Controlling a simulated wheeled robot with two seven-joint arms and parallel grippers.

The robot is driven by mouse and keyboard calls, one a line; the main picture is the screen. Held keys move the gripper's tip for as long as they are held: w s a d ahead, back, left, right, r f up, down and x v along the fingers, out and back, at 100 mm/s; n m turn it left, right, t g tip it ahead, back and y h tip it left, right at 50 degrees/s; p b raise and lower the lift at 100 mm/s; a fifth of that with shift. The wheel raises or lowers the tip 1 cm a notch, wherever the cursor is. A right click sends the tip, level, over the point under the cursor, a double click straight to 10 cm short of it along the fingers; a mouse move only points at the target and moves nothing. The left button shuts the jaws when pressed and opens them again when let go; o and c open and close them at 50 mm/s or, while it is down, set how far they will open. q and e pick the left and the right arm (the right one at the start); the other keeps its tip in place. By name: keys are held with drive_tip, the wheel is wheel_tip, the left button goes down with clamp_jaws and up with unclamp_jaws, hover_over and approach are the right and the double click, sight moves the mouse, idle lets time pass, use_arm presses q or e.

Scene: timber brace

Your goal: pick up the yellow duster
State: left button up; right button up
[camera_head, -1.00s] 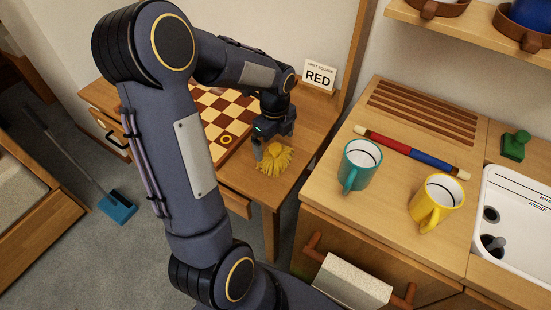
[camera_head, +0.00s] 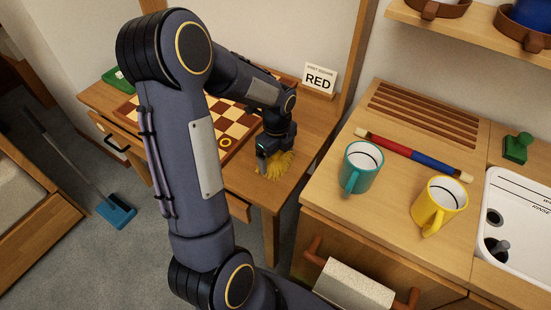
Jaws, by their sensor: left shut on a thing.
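The yellow duster (camera_head: 280,167) is a shaggy yellow tuft on the wooden table (camera_head: 243,187), near its front right corner beside the checkered board. My left gripper (camera_head: 268,166) reaches down over it and is shut on it. The gripper and wrist hide the duster's upper part and part of its left side. I cannot tell whether the duster is clear of the table top. My right gripper is not in view.
A checkered board (camera_head: 235,121) and a sign reading RED (camera_head: 319,79) are on the same table. The counter at right holds a teal mug (camera_head: 361,168), a yellow mug (camera_head: 438,203) and a red-blue rod (camera_head: 410,153). A blue-headed broom (camera_head: 116,211) is on the floor.

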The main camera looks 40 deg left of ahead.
use_arm(q)
drive_tip(key=shift+r, duration=0.15)
drive_tip(key=shift+r, duration=0.25)
drive_tip(key=r, duration=0.2)
drive_tip(key=r+p, duration=0.1)
drive_tip(key=shift+s+d+r, duration=0.1)
drive_tip(key=shift+s+r, duration=0.25)
drive_tip(key=s+d+r+p, duration=0.2)
drive_tip(key=s+d+r, duration=0.2)
drive_tip(key=s+r, duration=0.4)
drive_tip(key=s, duration=0.4)
drive_tip(key=shift+s+r, duration=0.3)
drive_tip(key=shift+s, duration=0.05)
